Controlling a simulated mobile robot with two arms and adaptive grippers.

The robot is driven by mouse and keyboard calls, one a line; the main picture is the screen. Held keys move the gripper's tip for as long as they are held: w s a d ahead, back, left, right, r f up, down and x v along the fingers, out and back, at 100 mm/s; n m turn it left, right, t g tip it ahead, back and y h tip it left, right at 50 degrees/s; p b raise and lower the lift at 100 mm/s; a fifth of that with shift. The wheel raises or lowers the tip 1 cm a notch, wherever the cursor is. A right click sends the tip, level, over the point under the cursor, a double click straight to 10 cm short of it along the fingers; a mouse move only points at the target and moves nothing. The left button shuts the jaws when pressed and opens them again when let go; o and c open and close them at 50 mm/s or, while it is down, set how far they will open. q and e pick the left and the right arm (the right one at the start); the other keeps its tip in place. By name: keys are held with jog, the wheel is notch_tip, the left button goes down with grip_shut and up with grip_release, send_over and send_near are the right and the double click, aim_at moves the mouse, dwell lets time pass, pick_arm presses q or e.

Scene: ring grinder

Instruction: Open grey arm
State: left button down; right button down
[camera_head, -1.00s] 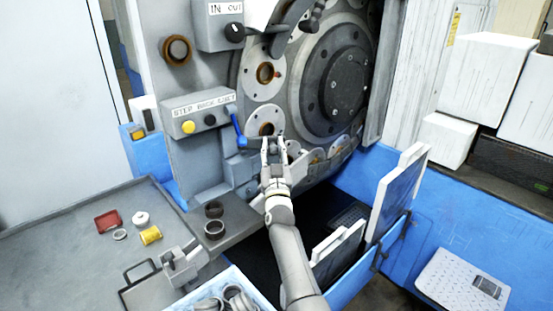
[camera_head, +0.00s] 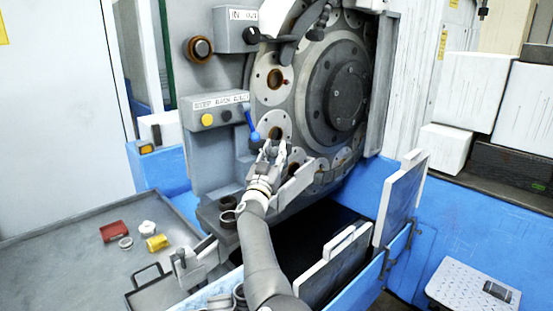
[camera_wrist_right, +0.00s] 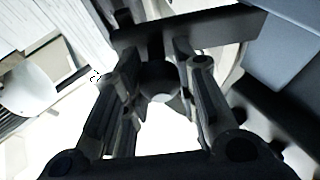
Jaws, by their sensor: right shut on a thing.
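The grey arm (camera_head: 298,186) is a flat grey bar at the front of the ring grinder, below the round flanges. It slants outward beside my right gripper. My right gripper (camera_head: 271,150) is at its near side, just below the blue-handled lever (camera_head: 252,126). In the right wrist view, my fingers (camera_wrist_right: 158,85) are closed around a dark rounded piece, with a dark bar (camera_wrist_right: 215,28) crossing just beyond the tips. The piece looks like part of the grey arm, but the grip is partly hidden in the head view.
The big grinder wheel (camera_head: 345,92) is behind the gripper. Dark rings (camera_head: 228,218) sit on a ledge below it. The grey table (camera_head: 75,255) at left holds small parts.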

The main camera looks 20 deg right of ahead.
jog(key=shift+r, duration=0.2)
jog(key=c, duration=1.6)
grip_release()
jog(key=o, duration=0.5)
jog(key=shift+f, duration=0.1)
jog(key=shift+c, duration=0.2)
